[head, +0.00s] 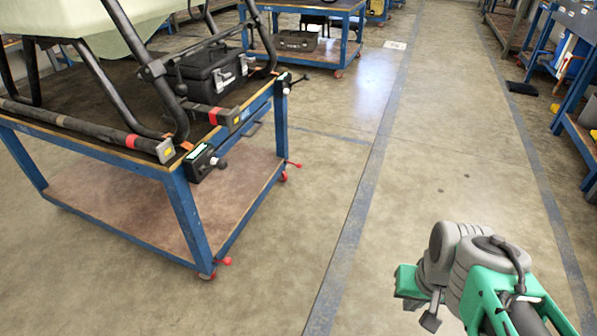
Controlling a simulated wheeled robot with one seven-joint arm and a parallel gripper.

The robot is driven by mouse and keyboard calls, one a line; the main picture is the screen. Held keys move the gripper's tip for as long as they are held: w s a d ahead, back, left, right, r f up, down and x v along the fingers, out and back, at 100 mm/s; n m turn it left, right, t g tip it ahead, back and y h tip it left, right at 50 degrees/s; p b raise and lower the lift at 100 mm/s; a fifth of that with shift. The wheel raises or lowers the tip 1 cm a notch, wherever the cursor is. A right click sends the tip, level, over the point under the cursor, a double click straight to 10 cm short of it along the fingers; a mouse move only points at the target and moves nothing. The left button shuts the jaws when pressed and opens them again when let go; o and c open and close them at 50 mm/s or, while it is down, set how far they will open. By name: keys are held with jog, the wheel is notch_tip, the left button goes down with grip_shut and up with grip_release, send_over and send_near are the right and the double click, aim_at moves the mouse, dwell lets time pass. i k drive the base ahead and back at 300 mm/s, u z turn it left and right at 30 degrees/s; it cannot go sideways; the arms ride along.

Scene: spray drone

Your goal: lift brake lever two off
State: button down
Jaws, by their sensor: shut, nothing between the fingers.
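Two red brake levers show at the wheels of the near blue workbench (185,215). One red lever (224,261) sticks out to the right beside the front caster (207,275). The other red lever (294,164) sticks out at the rear right caster (284,177). Nothing in view marks which of them is number two. My gripper (430,319) is at the lower right, at the end of my green and grey arm, over bare floor. It is shut and empty, well to the right of both levers and touching neither.
The workbench carries a black tubular frame (165,88), a black case (205,72) and a small box with a green display (201,160) at its corner. Another blue bench (350,52) stands behind. Shelving (567,75) lines the right. The floor between is clear.

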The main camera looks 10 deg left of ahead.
aim_at(300, 165)
jog(key=i, duration=3.3)
jog(key=u, duration=4.65)
